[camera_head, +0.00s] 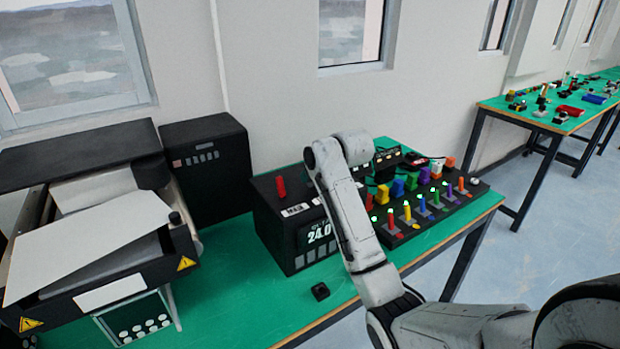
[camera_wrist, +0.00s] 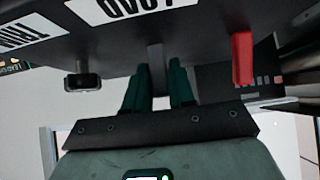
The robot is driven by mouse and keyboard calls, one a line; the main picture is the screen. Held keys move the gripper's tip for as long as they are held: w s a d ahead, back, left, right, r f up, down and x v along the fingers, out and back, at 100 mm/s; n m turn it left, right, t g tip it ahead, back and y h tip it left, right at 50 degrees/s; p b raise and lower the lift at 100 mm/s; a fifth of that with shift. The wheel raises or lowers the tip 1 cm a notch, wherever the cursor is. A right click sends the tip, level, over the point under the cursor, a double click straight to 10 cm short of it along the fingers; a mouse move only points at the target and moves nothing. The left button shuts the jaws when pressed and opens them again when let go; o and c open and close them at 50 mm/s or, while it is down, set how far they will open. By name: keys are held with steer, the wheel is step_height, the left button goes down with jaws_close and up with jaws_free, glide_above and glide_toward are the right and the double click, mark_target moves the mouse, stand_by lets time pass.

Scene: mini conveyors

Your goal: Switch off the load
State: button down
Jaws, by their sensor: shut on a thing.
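The black power unit (camera_head: 278,236) stands on the green table, with a 24.0 display (camera_head: 319,233) on its front and a red lever (camera_head: 281,187) on top. In the wrist view its panel is upside down, with a label reading LOAD (camera_wrist: 125,7) and a second label (camera_wrist: 24,31). My gripper (camera_wrist: 160,75) has its dark green fingers on both sides of a dark grey lever (camera_wrist: 155,53) near the LOAD label. The red lever (camera_wrist: 242,58) stands apart to the right, and a black switch (camera_wrist: 82,80) to the left. In the head view my arm hides the gripper.
A black panel (camera_head: 421,226) with several coloured levers and green lights lies right of the unit. A conveyor machine (camera_head: 90,230) and black cabinet (camera_head: 205,165) stand left. A small black block (camera_head: 320,291) lies on the table (camera_head: 240,318) in front.

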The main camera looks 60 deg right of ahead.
steer(key=shift+s+a+f+t+h+b, duration=0.15)
steer(key=shift+t+h+b, duration=0.15)
steer(key=shift+t+b, duration=0.2)
steer(key=shift+s+a+f+t+h+b, duration=0.15)
steer(key=shift+t+h+b, duration=0.15)
steer(key=shift+t+b, duration=0.15)
steer(key=shift+s+r+t, duration=0.1)
steer(key=shift+r+t, duration=0.05)
steer(key=shift+t, duration=0.1)
steer(key=shift+r+b, duration=0.1)
steer(key=shift+b, duration=0.2)
steer(key=shift+d, duration=0.1)
steer(key=c, duration=1)
jaws_free()
steer(key=shift+c, duration=0.2)
steer(key=shift+s, duration=0.1)
steer(key=v, duration=1)
steer(key=shift+s+a, duration=0.2)
steer(key=shift+a, duration=0.1)
steer(key=shift+r, duration=0.1)
